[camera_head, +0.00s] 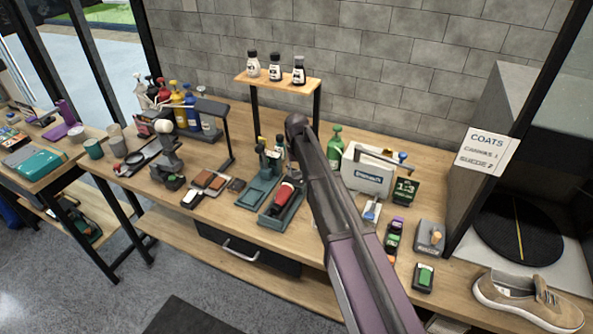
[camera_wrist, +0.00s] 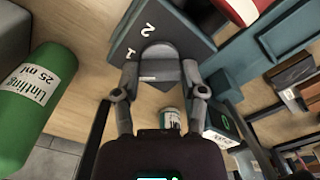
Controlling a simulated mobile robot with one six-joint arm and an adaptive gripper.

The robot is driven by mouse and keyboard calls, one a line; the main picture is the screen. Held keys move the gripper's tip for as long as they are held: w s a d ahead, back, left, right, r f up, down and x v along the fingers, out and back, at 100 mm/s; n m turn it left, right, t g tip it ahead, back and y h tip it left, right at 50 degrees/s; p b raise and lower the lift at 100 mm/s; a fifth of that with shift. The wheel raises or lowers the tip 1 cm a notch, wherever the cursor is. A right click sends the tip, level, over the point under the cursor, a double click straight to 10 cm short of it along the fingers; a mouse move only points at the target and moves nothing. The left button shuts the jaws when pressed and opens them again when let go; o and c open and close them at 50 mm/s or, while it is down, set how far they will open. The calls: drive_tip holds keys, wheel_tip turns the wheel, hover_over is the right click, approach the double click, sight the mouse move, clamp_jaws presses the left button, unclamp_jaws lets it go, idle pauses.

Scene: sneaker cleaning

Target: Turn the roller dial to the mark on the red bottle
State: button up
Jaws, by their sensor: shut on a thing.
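In the wrist view, my gripper (camera_wrist: 160,80) has its two fingers on either side of a grey dial piece (camera_wrist: 159,53) and is shut on it. The dial sits against a dark block with a white 2 and a white 1 beside it. The red bottle (camera_wrist: 232,6) shows only partly at the top edge, with a white band. In the head view, the red bottle (camera_head: 286,192) lies in a dark green holder (camera_head: 272,218). Its mark is too small to read. My arm hides the gripper and dial there.
A green bottle (camera_wrist: 33,97) stands close at the left in the wrist view. A wall sign (camera_head: 487,150) reads COATS, CANVAS 1, SUEDE 2. A tan sneaker (camera_head: 528,298) is at the right. A small shelf (camera_head: 279,84) with bottles stands behind.

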drive_tip(key=shift+m, duration=1.1)
drive_tip(key=o, duration=1.1)
drive_tip(key=shift+o, duration=0.2)
drive_tip(key=shift+n, duration=0.3)
